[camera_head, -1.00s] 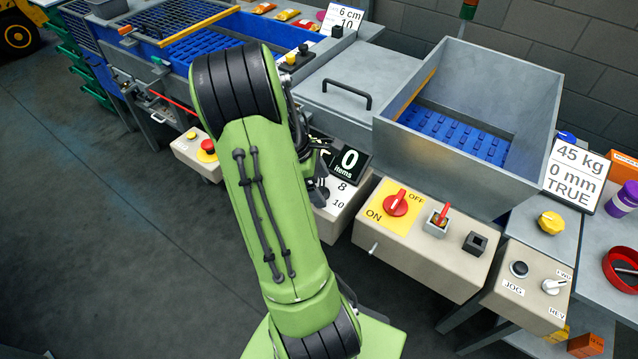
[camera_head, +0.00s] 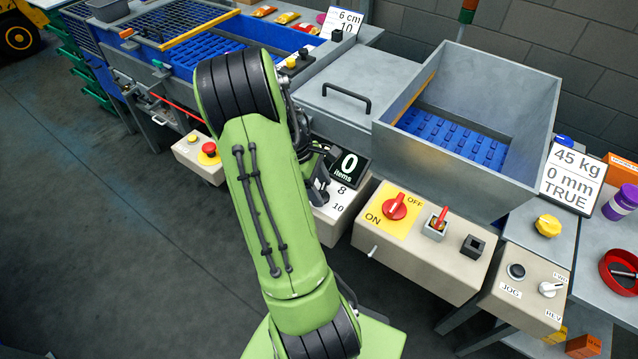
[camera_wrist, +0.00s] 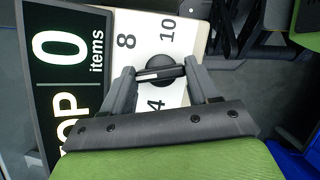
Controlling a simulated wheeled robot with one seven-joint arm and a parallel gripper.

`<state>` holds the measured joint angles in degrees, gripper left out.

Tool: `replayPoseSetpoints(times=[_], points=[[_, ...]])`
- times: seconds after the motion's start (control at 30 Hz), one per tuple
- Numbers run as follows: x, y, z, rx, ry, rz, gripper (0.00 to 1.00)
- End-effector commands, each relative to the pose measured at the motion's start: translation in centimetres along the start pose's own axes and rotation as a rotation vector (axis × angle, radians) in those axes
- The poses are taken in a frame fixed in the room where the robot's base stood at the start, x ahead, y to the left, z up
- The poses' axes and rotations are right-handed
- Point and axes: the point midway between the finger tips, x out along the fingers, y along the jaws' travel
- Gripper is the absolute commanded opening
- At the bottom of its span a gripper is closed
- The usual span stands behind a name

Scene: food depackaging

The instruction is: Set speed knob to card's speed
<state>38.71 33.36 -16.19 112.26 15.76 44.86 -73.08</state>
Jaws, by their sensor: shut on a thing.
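The black speed knob (camera_wrist: 162,68) sits on a white dial panel (camera_wrist: 187,40) in the wrist view. A white pointer line on the knob points left in that view, toward the left finger. The numerals 8, 10 and 4 show around it; any mark behind the finger is hidden. My gripper (camera_wrist: 159,71) is shut on the knob, with one finger at each end of its bar. In the head view the panel (camera_head: 345,205) is partly behind my arm, and the knob cannot be made out. The card (camera_head: 342,21) at the back reads 6 cm and 10.
A black display (camera_head: 349,166) reading 0 items stands beside the dial panel. Right of it is a box with a red ON/OFF switch (camera_head: 395,206). A second card (camera_head: 570,178) reads 45 kg, 0 mm, TRUE. A grey hopper (camera_head: 480,120) stands behind.

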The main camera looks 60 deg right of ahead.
Motion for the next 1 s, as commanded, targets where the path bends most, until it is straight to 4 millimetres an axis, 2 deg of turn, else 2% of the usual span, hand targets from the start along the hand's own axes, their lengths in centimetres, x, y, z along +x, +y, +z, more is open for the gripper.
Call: replayPoseSetpoints(times=[1.0], points=[[0.05, 0.60, 0.38, 0.889, 0.001, -0.368, 0.29]])
